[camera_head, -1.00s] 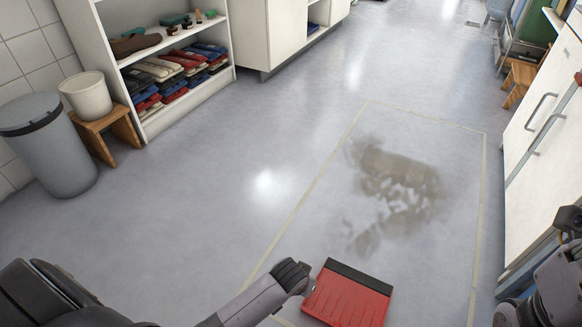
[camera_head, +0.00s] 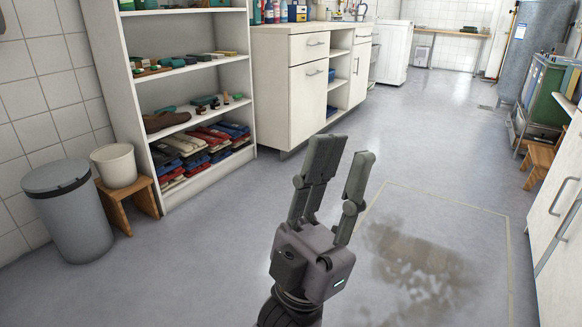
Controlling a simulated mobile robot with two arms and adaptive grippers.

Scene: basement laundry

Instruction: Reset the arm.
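My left gripper (camera_head: 345,172) is raised in the middle of the head view with its fingers pointing up. The fingers stand apart and nothing is between them. Behind it on the floor is a taped rectangle (camera_head: 508,262) around a brown, smeared dirt patch (camera_head: 420,262). The gripper and the lower picture edge hide part of this area. My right gripper is not in view.
A shelf unit (camera_head: 195,70) with brushes and folded-looking coloured items stands at left. A grey bin (camera_head: 72,210) and a white bucket (camera_head: 115,165) on a wooden stool (camera_head: 145,196) are beside it. White cabinets (camera_head: 290,95) stand behind; another cabinet (camera_head: 560,220) edges the right. The central floor is clear.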

